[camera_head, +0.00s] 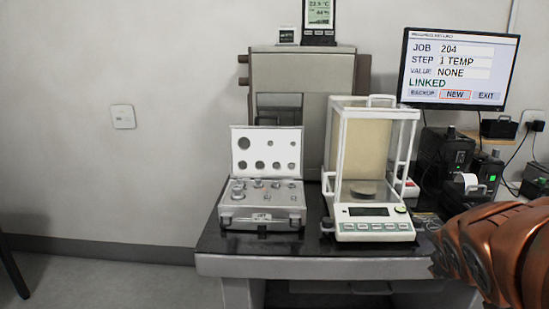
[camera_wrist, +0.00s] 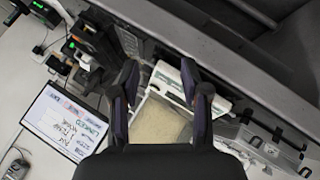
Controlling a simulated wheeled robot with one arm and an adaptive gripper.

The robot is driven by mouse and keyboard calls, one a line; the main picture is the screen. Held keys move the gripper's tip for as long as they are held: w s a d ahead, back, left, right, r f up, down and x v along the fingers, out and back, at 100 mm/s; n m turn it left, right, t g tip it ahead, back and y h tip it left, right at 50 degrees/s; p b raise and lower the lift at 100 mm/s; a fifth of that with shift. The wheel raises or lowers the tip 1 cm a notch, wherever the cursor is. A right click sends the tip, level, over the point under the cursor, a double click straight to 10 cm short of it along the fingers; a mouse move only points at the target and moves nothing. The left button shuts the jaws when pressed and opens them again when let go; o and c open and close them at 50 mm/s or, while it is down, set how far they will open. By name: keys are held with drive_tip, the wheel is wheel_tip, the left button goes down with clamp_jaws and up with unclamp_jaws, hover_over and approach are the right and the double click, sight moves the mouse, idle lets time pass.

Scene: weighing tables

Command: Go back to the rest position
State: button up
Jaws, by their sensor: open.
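My gripper (camera_wrist: 160,78) shows in the wrist view with its two dark fingers spread apart and nothing between them. Beyond the gap is the analytical balance, seen from above at a tilt, with its tan panel between the fingers. In the head view my copper-coloured arm reaches in at the lower right, over the right end of the table (camera_head: 300,265); the gripper itself does not show there. The balance (camera_head: 375,226) stands upright on the table, its weighing pan (camera_head: 362,192) inside the glass chamber. No object is visible on the pan.
An open weight case (camera_head: 262,213) with several weights sits left of the balance. A monitor (camera_head: 458,68) reads JOB 204, STEP 1 TEMP, VALUE NONE, LINKED. Dark devices (camera_head: 447,150) and cables crowd the right side. The floor (camera_head: 110,280) left of the table is mostly clear.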

drive_tip(key=s+a+r+m+g+y+p, duration=0.1)
drive_tip(key=s+a+r+g+y+p, duration=0.1)
drive_tip(key=s+a+p, duration=0.6)
drive_tip(key=s+a+r+m+g+y+p, duration=0.1)
drive_tip(key=s+a+r+g+y+p, duration=0.2)
drive_tip(key=s, duration=1.3)
drive_tip(key=a+r+g+p, duration=0.2)
drive_tip(key=a+g+p, duration=0.2)
drive_tip(key=a+p, duration=0.2)
drive_tip(key=shift+a+r+m, duration=0.2)
drive_tip(key=shift+a+m, duration=0.1)
drive_tip(key=shift+a, duration=0.75)
